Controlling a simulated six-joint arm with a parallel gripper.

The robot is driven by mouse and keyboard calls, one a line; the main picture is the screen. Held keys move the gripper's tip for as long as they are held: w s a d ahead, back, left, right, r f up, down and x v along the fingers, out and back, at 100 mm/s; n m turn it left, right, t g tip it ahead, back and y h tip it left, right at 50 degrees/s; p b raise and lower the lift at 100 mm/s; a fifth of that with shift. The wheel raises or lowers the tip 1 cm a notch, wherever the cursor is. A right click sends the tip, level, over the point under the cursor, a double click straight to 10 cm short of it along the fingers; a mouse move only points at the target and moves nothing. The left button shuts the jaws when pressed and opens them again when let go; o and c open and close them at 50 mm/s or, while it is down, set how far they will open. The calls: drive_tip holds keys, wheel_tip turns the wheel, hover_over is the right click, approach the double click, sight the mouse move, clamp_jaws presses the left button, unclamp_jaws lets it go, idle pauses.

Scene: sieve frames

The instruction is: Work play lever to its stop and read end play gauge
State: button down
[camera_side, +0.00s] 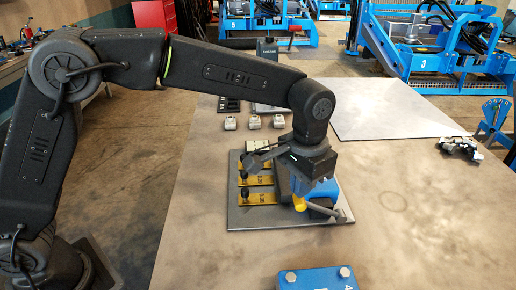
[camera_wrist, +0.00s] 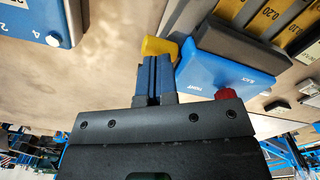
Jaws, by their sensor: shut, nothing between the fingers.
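My gripper (camera_wrist: 155,64) shows two blue fingers pressed together in the wrist view, with nothing between them. A yellow piece (camera_wrist: 158,47), which looks like the play lever's end, lies right at the fingertips; I cannot tell if they touch. It shows in the side view (camera_side: 299,203) too. Beside it stands a blue housing (camera_wrist: 225,72) with white lettering and a dark top; the same blue shows under my wrist in the side view (camera_side: 322,189). A red knob (camera_wrist: 226,94) is partly hidden behind my gripper body. I see no readable gauge face.
The grey base plate (camera_side: 240,218) carries yellow marked strips (camera_side: 260,197) with black knobs, left of the housing. A blue numbered box (camera_side: 318,279) stands at the front. Several small pale blocks (camera_side: 253,121) lie behind. The bench's right side is mostly clear.

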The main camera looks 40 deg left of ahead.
drive_tip(key=shift+f, duration=0.35)
drive_tip(key=shift+f, duration=0.15)
drive_tip(key=shift+s+a+f, duration=0.2)
drive_tip(key=shift+f, duration=0.2)
idle(0.4)
